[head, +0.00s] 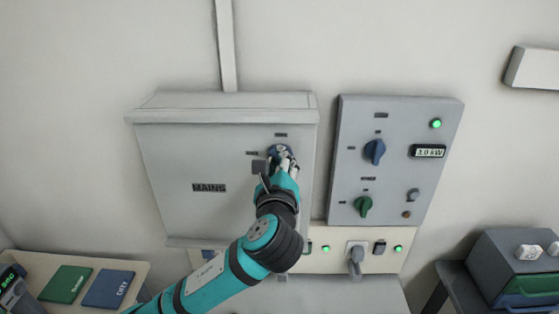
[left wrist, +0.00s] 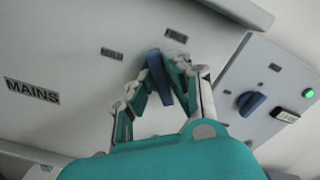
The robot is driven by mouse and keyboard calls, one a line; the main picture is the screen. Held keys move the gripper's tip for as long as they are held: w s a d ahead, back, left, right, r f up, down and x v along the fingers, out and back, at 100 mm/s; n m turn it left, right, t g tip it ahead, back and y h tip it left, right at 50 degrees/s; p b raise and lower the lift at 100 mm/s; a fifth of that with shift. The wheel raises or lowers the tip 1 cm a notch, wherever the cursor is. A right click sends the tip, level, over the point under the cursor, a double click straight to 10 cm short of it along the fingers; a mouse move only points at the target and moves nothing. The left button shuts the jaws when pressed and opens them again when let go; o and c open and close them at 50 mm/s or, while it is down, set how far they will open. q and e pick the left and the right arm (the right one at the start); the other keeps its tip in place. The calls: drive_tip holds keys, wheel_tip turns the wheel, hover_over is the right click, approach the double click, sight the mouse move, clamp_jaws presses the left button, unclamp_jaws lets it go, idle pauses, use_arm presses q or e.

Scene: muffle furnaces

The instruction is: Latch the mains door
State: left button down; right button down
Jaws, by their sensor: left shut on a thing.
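The mains door (head: 180,160), a grey cabinet front with a MAINS label (head: 209,188), looks closed on the wall; it also fills the left wrist view (left wrist: 75,60). Its blue latch knob (head: 273,150) sits at the upper right of the door, partly hidden by my fingers. My left gripper (head: 283,160) is shut on this knob. In the left wrist view the blue handle of the knob (left wrist: 155,62) shows between the fingertips, below labels that seem to read HOLD (left wrist: 111,53) and FREE (left wrist: 176,36). My right gripper is not in view.
A grey control panel (head: 400,180) with a blue knob (head: 374,151), a green knob (head: 363,206) and a lit display stands close to the right of the door. A beige socket strip (head: 330,262) lies below. Green and blue books are at lower left.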

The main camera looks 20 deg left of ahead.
use_arm(q)
drive_tip(key=n, duration=0.5)
drive_tip(key=shift+a+f+n, duration=0.1)
drive_tip(key=shift+f+n, duration=0.1)
drive_tip(key=shift+n, duration=0.1)
drive_tip(key=n, duration=0.4)
drive_tip(key=shift+f+n+b, duration=0.15)
drive_tip(key=shift+n+b, duration=0.15)
drive_tip(key=shift+b, duration=0.1)
drive_tip(key=c, duration=1.3)
unclamp_jaws()
drive_tip(key=shift+s, duration=0.55)
drive_tip(key=v, duration=1.1)
